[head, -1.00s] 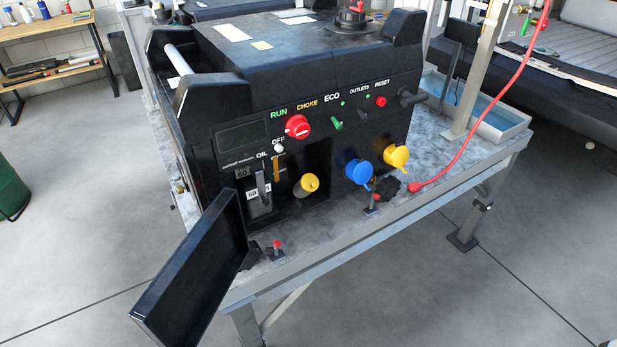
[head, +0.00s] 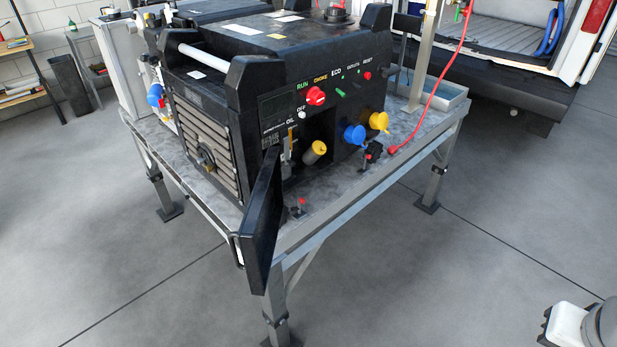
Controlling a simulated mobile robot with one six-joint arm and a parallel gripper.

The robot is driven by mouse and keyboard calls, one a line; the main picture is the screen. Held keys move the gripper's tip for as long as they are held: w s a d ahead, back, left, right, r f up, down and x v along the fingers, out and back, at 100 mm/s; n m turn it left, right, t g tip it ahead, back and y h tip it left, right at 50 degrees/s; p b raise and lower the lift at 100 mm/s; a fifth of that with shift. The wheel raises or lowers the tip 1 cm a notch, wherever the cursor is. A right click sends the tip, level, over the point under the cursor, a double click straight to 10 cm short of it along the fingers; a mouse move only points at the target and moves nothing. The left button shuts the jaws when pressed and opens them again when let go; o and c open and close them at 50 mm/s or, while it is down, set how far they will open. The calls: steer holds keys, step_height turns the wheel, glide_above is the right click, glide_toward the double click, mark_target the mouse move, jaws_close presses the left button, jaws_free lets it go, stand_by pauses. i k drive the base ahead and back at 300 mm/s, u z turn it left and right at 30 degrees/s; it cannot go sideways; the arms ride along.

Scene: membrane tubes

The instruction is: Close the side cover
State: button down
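The side cover (head: 264,225) is a black flat panel standing open at the front left corner of the black generator (head: 285,75). It swings out past the front edge of the table and is seen nearly edge-on. Behind it is the open bay in the generator's front, with a yellow-capped filler (head: 315,152) and the oil dipstick area partly hidden by the cover. My gripper's fingers cannot be made out; only a white and grey part of what appears to be my arm shows at the bottom right corner, far from the cover.
The generator stands on a grey metal table (head: 335,208). Small red-tipped clamps (head: 301,203) stand near the front edge. Blue (head: 354,135) and yellow (head: 379,121) outlet caps and a red cable (head: 425,118) are to the right. The floor in front is clear.

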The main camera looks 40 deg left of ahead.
mark_target(257, 234)
steer(key=u, duration=0.05)
steer(key=k, duration=1.7)
steer(key=u, duration=1.15)
steer(key=i, duration=1.5)
